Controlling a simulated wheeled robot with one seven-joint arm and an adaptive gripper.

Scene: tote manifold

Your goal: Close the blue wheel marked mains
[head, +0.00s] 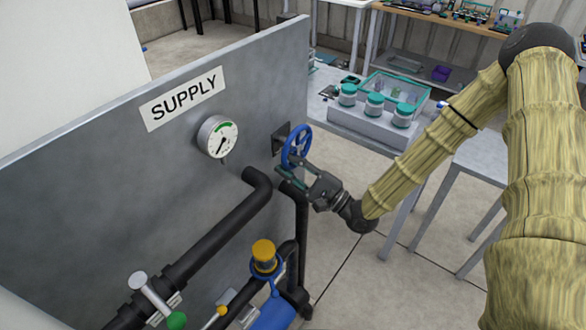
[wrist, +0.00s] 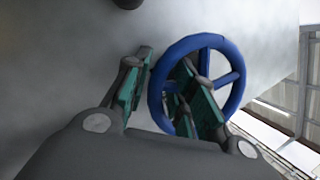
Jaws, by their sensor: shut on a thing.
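The blue wheel (head: 296,146) stands out from the right part of the grey panel, on a dark square mount. No mains marking is legible on or beside it. My gripper (head: 291,169) reaches it from the lower right and is shut on its rim. In the wrist view the blue wheel (wrist: 205,41) shows as a ring with spokes. There one finger of my gripper (wrist: 165,64) lies outside the rim and the other passes inside the ring, with the rim between them. Part of the hub is hidden behind the inner finger.
The grey panel (head: 70,190) carries a SUPPLY label (head: 184,98) and a gauge (head: 217,137). Dark pipes (head: 220,230) run below the wheel. A yellow-capped blue fitting (head: 264,255) and a green-ended lever (head: 155,300) stand lower. A bench with teal-lidded jars (head: 374,105) is behind.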

